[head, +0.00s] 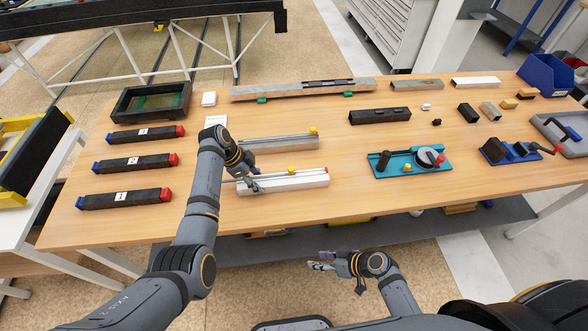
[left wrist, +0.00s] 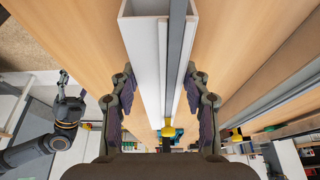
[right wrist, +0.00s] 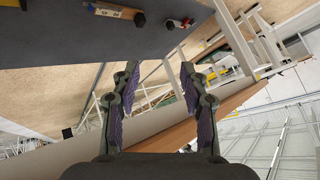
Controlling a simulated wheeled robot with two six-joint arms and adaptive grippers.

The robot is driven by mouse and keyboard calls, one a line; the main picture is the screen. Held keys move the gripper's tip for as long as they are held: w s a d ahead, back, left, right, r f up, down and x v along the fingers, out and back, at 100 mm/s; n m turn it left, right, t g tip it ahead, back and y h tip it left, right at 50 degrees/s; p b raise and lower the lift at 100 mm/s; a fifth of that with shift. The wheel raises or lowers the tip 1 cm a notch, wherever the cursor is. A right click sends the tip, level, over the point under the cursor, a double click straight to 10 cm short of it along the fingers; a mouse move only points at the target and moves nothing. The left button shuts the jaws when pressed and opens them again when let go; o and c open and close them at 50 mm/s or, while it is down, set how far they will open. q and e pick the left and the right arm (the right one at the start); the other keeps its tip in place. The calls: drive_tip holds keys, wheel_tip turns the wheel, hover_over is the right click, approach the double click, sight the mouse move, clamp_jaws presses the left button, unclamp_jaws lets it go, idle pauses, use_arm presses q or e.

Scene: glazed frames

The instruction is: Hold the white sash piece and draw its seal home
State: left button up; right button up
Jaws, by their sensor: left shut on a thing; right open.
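The white sash piece (head: 305,181) lies near the front of the table, left of centre. My left gripper (head: 251,184) is shut on it near its left end. In the left wrist view the white piece (left wrist: 140,50) runs between both fingers (left wrist: 162,85). A grey seal strip (left wrist: 177,45) runs along its top. A yellow piece (head: 292,170) sits on the strip's line, and it also shows in the left wrist view (left wrist: 169,131). My right gripper (head: 319,260) is open and empty in front of the table edge. Its fingers (right wrist: 160,85) stand apart.
A grey sash piece (head: 275,143) with a yellow knob (head: 313,130) lies behind the white one. Three black bars (head: 123,197) with red and blue ends lie at the left. A teal fixture (head: 400,172) stands to the right. Bare tabletop (head: 345,150) separates it from the sash pieces.

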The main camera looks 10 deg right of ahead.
drive_tip(key=w+a+r+n+t+y, duration=0.1)
drive_tip(key=w+a+r+y, duration=0.15)
drive_tip(key=r, duration=0.45)
drive_tip(key=w+a+r+n+t+y, duration=0.1)
drive_tip(key=w+a+r, duration=0.25)
drive_tip(key=r, duration=0.45)
drive_tip(key=n+t+h, duration=0.2)
drive_tip(key=t, duration=0.1)
approach(292, 168)
drive_tip(key=x, duration=0.8)
drive_tip(key=shift+w+a+f, duration=0.1)
drive_tip(key=shift+a, duration=0.15)
clamp_jaws()
drive_tip(key=shift+d, duration=0.1)
